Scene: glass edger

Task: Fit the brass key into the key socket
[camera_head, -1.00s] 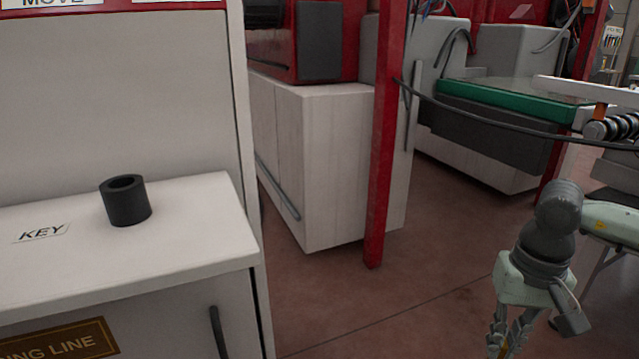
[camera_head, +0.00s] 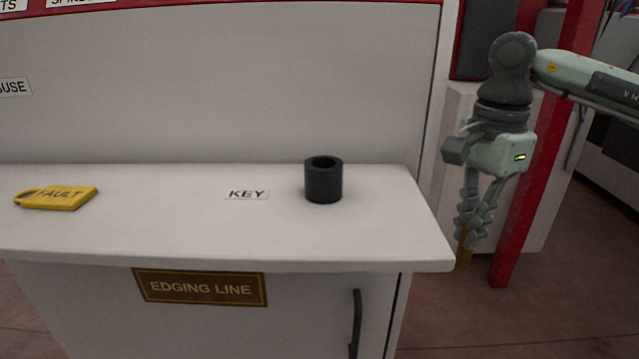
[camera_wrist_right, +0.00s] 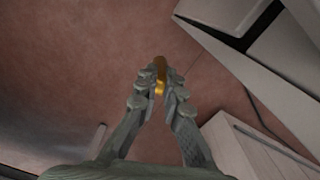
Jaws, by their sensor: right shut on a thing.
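The key socket (camera_head: 323,182) is a black upright cylinder with an open top. It stands on the white shelf, just right of the "KEY" label (camera_head: 247,194). My right gripper (camera_head: 466,236) points down beyond the shelf's right end, to the right of the socket and apart from it. It is shut on the brass key (camera_head: 464,248), whose lower end hangs below the fingertips. In the right wrist view the brass key (camera_wrist_right: 160,78) sits between the fingertips (camera_wrist_right: 160,92), over the red-brown floor. The fingers hide part of the key. My left gripper is not in view.
The white shelf (camera_head: 180,235) has a front edge and a right end close to my right gripper. A yellow "FAULT" tag (camera_head: 57,198) lies at its left. A back panel (camera_head: 220,90) rises behind. A red post (camera_head: 535,190) stands at the right.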

